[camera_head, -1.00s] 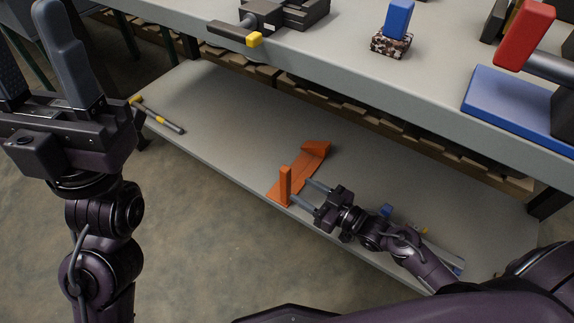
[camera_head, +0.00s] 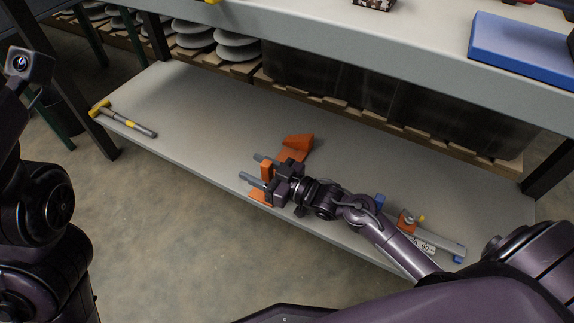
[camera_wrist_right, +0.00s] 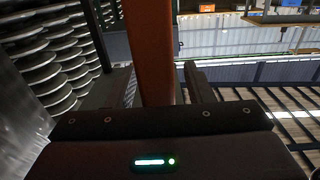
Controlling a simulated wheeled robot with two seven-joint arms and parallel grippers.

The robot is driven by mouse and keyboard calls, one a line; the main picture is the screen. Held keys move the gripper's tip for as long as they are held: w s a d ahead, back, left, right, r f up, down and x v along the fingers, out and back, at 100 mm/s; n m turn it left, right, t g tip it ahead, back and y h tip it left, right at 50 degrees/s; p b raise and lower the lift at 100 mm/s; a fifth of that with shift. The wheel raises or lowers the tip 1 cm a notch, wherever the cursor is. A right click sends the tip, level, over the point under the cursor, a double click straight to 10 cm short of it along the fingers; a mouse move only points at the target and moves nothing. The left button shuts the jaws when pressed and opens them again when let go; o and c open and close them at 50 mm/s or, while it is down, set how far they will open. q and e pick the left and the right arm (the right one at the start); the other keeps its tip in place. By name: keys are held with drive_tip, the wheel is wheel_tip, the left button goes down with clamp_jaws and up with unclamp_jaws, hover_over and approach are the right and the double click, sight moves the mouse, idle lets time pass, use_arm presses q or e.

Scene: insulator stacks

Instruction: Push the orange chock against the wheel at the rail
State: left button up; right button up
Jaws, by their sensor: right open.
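The orange chock (camera_head: 297,143) lies on the lower shelf, with a wedge at its far end and an upright post at its near end. My right gripper (camera_head: 253,168) is open, with one finger on each side of the post. In the right wrist view the orange post (camera_wrist_right: 150,45) stands between the two fingers; whether they touch it I cannot tell. The gripper and wrist hide the chock's middle. My left arm shows at the left edge, but its fingers are out of view. I cannot make out a wheel at a rail.
A yellow-and-grey hammer (camera_head: 124,120) lies at the shelf's left end. A grey bar (camera_head: 440,241) with a small orange piece (camera_head: 407,220) lies right of my right forearm. The upper bench (camera_head: 400,70) overhangs the shelf. Grey discs (camera_head: 236,45) stand behind. The shelf's middle left is clear.

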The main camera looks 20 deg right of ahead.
drive_tip(key=shift+c, duration=0.2)
clamp_jaws()
idle(1.1)
drive_tip(key=shift+r, duration=0.15)
